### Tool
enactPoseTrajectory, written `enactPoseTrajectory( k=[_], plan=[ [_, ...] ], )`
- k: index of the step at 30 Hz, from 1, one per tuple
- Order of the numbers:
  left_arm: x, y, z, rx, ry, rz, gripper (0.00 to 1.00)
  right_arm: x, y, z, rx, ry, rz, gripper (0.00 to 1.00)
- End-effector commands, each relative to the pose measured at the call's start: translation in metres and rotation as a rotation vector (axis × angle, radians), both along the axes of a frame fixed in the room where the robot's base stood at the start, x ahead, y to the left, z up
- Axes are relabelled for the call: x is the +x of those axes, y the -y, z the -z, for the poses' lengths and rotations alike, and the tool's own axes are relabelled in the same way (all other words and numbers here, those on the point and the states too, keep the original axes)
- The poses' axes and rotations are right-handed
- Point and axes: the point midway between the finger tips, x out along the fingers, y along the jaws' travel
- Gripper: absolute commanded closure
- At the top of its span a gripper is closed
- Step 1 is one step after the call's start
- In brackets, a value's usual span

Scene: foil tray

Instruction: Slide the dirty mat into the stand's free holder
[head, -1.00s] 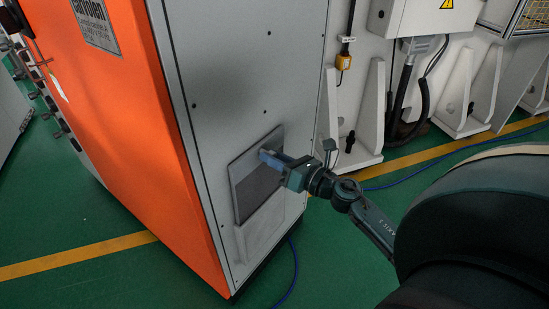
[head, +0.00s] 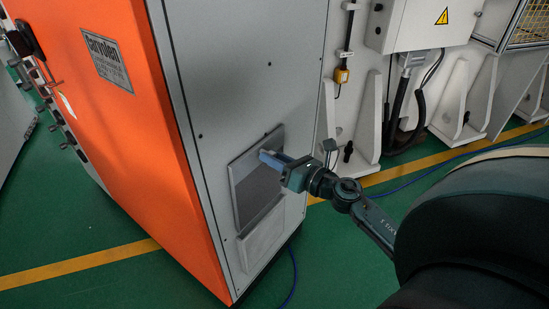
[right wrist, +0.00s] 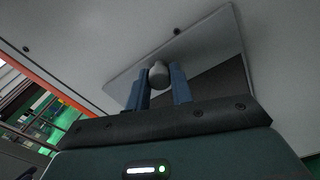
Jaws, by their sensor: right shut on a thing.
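The mat (head: 258,195) is a dark grey rectangle in a thin lighter frame, flat and upright along the grey side of the orange-fronted cabinet. In the right wrist view the knob (right wrist: 158,74) shows between the two fingers, with the mat's dark face (right wrist: 215,88) behind. A pale shallow holder (head: 262,240) on the cabinet side shows below the mat; the mat's lower edge meets or overlaps it. I see no stand. My left gripper is out of view.
The cabinet (head: 235,60) fills the left and middle of the head view. White machine brackets (head: 370,120) and an electrical box (head: 420,22) stand behind on the right. Green floor with yellow lines lies around; a blue cable runs across it.

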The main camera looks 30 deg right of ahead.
Motion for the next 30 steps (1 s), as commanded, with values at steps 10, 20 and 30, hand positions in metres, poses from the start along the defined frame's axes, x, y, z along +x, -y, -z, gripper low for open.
enactPoseTrajectory(
  k=[10, 20, 30],
  plan=[
    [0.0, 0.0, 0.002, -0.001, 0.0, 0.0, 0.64, -0.003, 0.001, 0.0, 0.0, 0.001, 0.0, 1.0],
    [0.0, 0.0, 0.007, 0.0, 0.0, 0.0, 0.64, -0.028, 0.01, 0.001, 0.0, 0.0, 0.0, 1.0],
    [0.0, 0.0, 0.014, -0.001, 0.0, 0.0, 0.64, -0.053, 0.019, 0.002, 0.001, -0.001, 0.001, 1.0]
  ],
)
